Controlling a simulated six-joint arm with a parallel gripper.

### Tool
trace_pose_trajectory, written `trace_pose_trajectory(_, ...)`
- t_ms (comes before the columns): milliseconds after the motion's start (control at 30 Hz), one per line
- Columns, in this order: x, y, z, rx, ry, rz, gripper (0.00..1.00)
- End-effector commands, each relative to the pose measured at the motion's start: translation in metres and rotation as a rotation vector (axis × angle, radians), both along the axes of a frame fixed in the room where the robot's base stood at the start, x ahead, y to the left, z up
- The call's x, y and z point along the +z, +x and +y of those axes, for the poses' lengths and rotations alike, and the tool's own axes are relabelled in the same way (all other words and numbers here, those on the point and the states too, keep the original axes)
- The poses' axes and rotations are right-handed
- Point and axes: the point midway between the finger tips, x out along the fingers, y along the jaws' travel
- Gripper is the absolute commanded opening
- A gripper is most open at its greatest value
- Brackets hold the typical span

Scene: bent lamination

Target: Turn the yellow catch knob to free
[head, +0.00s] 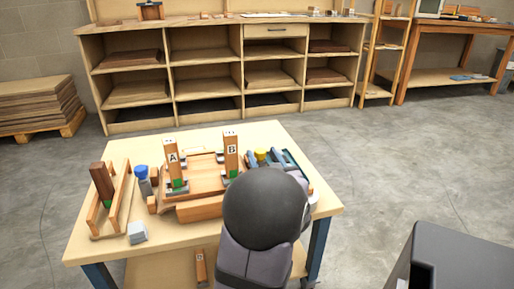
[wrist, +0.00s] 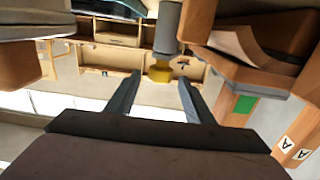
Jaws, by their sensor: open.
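The yellow catch knob (head: 261,154) shows at the right part of the wooden fixture in the head view, just beyond my dark arm. In the wrist view the yellow knob (wrist: 160,74) is ahead of my gripper (wrist: 158,88), between the two fingertips in the picture, below a grey cylinder (wrist: 167,28). My gripper is open, with the fingers spread on either side of a clear gap. I cannot tell whether they touch the knob. In the head view my arm hides the gripper. The knob's turned position is too small to read.
Upright wooden posts marked A (head: 175,165) and B (head: 231,155) stand on the fixture. To the left are a blue-capped bottle (head: 142,181), a grey block (head: 137,232) and a wooden rack (head: 96,222).

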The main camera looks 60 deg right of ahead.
Motion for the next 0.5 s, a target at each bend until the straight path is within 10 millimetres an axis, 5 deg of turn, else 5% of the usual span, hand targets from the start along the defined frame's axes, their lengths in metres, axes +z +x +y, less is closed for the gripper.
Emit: trace_pose_trajectory(500, -0.002, 0.041, -0.041, 0.001, 0.000, -0.001, 0.48)
